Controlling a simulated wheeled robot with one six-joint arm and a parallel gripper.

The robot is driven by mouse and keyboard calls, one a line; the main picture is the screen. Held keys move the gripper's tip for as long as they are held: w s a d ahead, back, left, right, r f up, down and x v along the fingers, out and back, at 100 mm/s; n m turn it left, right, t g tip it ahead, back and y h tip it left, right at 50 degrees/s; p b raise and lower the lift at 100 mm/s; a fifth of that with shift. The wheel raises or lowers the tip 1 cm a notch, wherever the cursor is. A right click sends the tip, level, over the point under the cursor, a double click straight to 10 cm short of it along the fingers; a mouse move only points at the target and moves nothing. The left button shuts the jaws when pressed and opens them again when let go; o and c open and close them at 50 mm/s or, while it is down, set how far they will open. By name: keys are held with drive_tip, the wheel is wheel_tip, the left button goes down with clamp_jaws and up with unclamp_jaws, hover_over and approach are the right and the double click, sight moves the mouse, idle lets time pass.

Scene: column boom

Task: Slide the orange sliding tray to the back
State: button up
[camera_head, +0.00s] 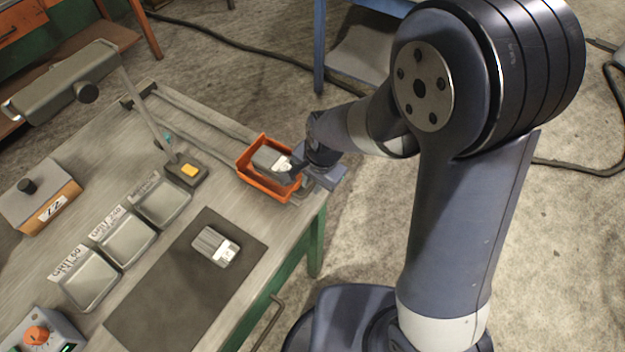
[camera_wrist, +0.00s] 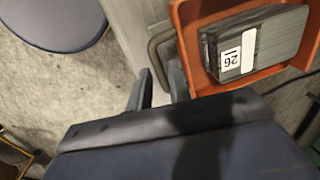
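The orange sliding tray (camera_head: 243,172) sits at the right end of two rails on the workbench. It holds a grey block with a white label (camera_head: 272,160). In the wrist view, the tray (camera_wrist: 185,18) is at the upper right, with the block (camera_wrist: 265,40) labelled 26 inside. A grey loop handle (camera_wrist: 153,47) stands out from the tray's side. My gripper (camera_wrist: 160,78) is open, its two fingers apart near the handle's lower end; I cannot tell whether they touch it. In the head view, my gripper (camera_head: 297,172) is at the tray's right side, its fingertips partly hidden.
The rails (camera_head: 200,112) run clear to the upper left, ending at a dark stop. A lamp post (camera_head: 145,105) and a small box with a yellow top (camera_head: 187,171) stand beside them. Another grey block (camera_head: 215,246) lies on the dark mat (camera_head: 160,300). Several grey bins (camera_head: 125,237) stand left.

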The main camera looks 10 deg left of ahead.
drive_tip(key=shift+c, duration=0.5)
clamp_jaws()
